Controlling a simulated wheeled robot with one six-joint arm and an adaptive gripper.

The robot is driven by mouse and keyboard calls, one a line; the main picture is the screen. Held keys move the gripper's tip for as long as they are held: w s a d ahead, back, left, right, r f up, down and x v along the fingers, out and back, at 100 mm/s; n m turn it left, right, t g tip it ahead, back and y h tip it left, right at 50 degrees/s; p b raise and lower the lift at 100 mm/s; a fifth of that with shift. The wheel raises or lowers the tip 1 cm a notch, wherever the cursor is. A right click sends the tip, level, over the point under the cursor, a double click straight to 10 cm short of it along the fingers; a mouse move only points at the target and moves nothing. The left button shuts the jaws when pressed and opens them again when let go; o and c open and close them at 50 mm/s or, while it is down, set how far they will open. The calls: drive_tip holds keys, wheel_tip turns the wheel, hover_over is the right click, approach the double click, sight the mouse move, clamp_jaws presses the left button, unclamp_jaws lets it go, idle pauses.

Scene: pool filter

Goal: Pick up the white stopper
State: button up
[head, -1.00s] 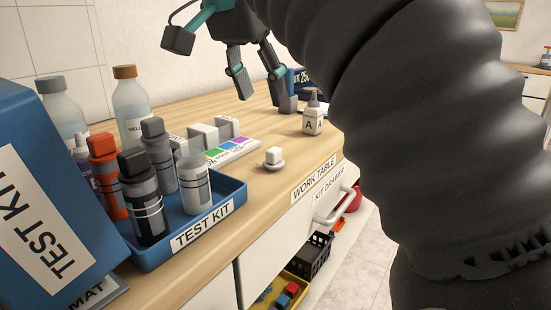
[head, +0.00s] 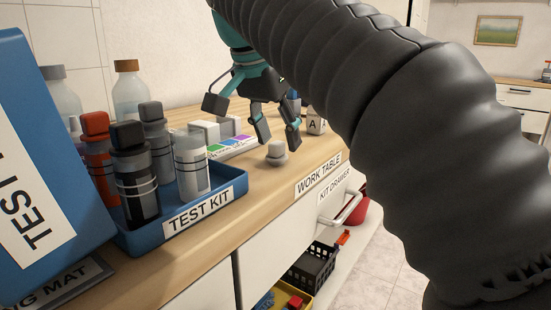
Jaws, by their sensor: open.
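The white stopper (head: 276,153) stands on the wooden work table near its front edge, to the right of the test kit tray. It is a small pale block on a round base. My gripper (head: 278,140) is open and empty, with its fingers pointing down. In the picture its two fingertips lie just above and to either side of the stopper; I cannot tell the exact depth between them.
The blue TEST KIT tray (head: 232,193) holds several bottles and a clear vial (head: 192,165). A colour chart (head: 232,146) and white boxes (head: 204,132) lie behind the stopper.

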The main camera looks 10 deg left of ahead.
drive_tip(key=shift+b+x, duration=0.3)
drive_tip(key=shift+x, duration=0.95)
drive_tip(key=shift+c, duration=0.3)
drive_tip(key=c, duration=0.5)
drive_tip(key=shift+o, duration=0.2)
drive_tip(key=shift+r, duration=0.1)
